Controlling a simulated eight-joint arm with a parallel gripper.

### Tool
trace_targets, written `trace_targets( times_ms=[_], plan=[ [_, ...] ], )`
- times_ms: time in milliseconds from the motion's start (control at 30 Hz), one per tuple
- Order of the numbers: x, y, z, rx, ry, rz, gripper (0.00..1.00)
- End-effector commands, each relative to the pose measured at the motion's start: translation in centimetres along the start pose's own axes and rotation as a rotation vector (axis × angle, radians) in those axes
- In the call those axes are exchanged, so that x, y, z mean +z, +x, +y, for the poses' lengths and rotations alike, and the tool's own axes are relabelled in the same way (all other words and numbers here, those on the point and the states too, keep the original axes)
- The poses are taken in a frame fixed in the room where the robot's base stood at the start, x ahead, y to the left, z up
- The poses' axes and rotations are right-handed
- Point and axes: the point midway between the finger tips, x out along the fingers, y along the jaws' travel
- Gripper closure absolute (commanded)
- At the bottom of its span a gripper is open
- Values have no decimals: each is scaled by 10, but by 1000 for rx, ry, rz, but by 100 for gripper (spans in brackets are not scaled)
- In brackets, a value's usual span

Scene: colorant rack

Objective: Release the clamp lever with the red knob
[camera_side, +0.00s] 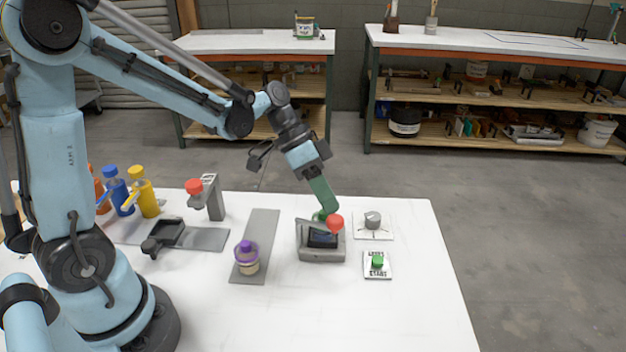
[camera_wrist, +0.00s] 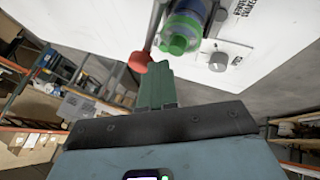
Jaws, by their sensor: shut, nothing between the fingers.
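The red knob (camera_side: 335,223) is a round ball above the grey device with a dark screen (camera_side: 320,240). In the wrist view the red knob (camera_wrist: 138,61) sits on the end of a thin dark lever (camera_wrist: 155,28), just left of my fingertips. My gripper (camera_side: 331,210) has green fingers, pressed together and empty, pointing down right at the knob. The fingers also show in the wrist view (camera_wrist: 157,66). I cannot tell whether they touch the knob. A green and blue cylinder (camera_wrist: 181,35) lies beside the lever; in the side view it is mostly hidden.
A grey dial (camera_side: 373,219) and a green button (camera_side: 377,262) sit on white plates right of the device. A purple-lidded jar (camera_side: 247,259) stands on a grey strip to the left. A grey stand with another red part (camera_side: 194,186) and colorant bottles (camera_side: 146,192) are farther left.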

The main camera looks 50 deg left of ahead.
Motion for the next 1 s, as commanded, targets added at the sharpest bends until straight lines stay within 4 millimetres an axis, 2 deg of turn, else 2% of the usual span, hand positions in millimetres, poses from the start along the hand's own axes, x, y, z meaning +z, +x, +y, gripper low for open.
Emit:
trace_targets(
  times_ms=[167, 333, 1000],
  plan=[
    [1, 4, 8, 0, 1, 0, 100],
    [3, 7, 15, 64, 119, -62, 100],
    [21, 10, 40, 59, 109, -58, 100]
  ],
)
